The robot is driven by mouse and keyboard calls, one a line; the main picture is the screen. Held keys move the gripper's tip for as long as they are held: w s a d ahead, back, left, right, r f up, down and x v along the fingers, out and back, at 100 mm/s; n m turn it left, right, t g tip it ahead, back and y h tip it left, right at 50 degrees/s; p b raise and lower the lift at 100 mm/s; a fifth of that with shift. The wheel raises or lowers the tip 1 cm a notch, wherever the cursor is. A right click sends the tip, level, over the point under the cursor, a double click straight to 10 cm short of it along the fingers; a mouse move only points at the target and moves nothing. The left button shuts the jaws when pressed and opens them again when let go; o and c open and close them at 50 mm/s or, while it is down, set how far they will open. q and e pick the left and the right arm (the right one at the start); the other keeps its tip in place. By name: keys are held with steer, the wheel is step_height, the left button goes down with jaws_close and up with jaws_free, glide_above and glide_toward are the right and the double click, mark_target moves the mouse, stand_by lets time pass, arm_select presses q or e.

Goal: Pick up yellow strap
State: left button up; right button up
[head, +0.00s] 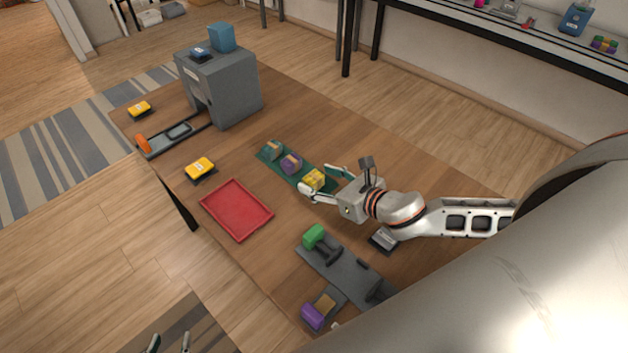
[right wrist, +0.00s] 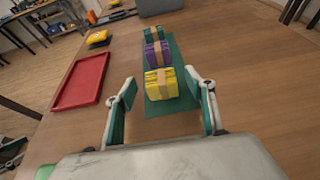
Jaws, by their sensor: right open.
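The yellow strap (head: 313,180) is a bundle with a tan band, lying at the near end of a green mat (head: 276,164). It also shows in the right wrist view (right wrist: 161,84), ahead of my palm. My right gripper (head: 316,178) is open, with one fingertip on each side of the yellow strap's near end; there is a gap on both sides in the right wrist view. My left gripper (head: 169,343) shows only its fingertips at the bottom edge of the head view. They are apart and empty, away from the table.
A purple strap (right wrist: 157,54) and a teal strap (right wrist: 152,33) lie behind the yellow one on the mat. A red tray (head: 237,210) is to the left. A grey machine (head: 235,90) stands at the back. A dark fixture (head: 340,268) with green and purple parts is in front.

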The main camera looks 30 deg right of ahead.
steer(key=shift+x, duration=1.3)
steer(key=c, duration=1.2)
